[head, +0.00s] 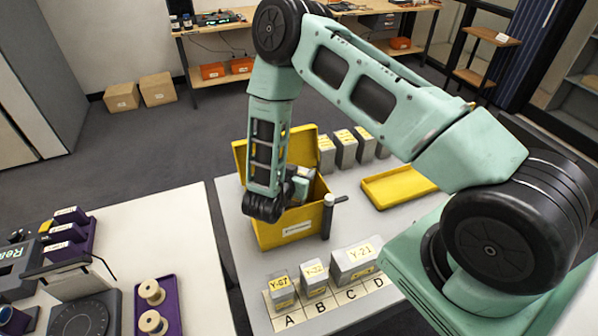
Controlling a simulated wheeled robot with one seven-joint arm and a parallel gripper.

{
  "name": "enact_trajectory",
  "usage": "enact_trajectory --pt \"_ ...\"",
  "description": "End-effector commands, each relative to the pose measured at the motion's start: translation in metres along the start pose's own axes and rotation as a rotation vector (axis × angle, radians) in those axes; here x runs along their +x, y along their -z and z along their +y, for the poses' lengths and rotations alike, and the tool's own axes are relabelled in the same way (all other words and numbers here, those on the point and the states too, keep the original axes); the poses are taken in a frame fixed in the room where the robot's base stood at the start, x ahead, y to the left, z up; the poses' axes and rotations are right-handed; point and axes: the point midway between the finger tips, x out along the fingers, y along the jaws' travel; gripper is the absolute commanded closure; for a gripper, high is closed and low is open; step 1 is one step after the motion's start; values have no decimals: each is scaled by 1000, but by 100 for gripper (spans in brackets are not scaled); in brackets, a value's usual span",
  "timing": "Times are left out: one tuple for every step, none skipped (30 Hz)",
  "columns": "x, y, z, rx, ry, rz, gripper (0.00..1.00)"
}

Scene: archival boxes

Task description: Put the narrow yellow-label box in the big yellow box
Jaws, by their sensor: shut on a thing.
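The big yellow box (284,232) stands open on the white table, with a white label on its front. My arm reaches down over it, and my gripper (301,185) is at its opening, largely hidden by my wrist and the box wall. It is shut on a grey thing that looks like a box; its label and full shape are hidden. Grey boxes with yellow labels stand in front: Y-07 (282,294) at A, narrow Y-22 (315,282) at B, and wider Y-21 (353,265) across C and D.
Several grey yellow-label boxes (346,153) stand behind the yellow box. A shallow yellow tray or lid (398,187) lies to its right. A dark upright post with a side handle (328,216) stands close to its right front corner. The left table (185,235) holds purple trays and spools.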

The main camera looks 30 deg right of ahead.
Motion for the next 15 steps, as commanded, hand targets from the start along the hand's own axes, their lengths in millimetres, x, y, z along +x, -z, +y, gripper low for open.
enact_trajectory --pt "0 0 0 0 0 1 79" --pt "0 -1 0 0 0 1 79" --pt "1 -2 0 0 0 0 79" --pt "1 -3 0 0 0 0 79" --pt "2 -4 0 0 0 0 79" --pt "2 -5 0 0 0 0 79" --pt "2 -6 0 0 0 0 79" --pt "3 -7 0 0 0 0 79" --pt "3 -8 0 0 0 0 79" --pt "3 -9 0 0 0 0 79" --pt "4 -10 0 0 0 0 79" --pt "4 -11 0 0 0 0 79" --pt "4 -11 0 0 0 0 79" --pt "4 -12 0 0 0 0 79" --pt "4 -12 0 0 0 0 79"
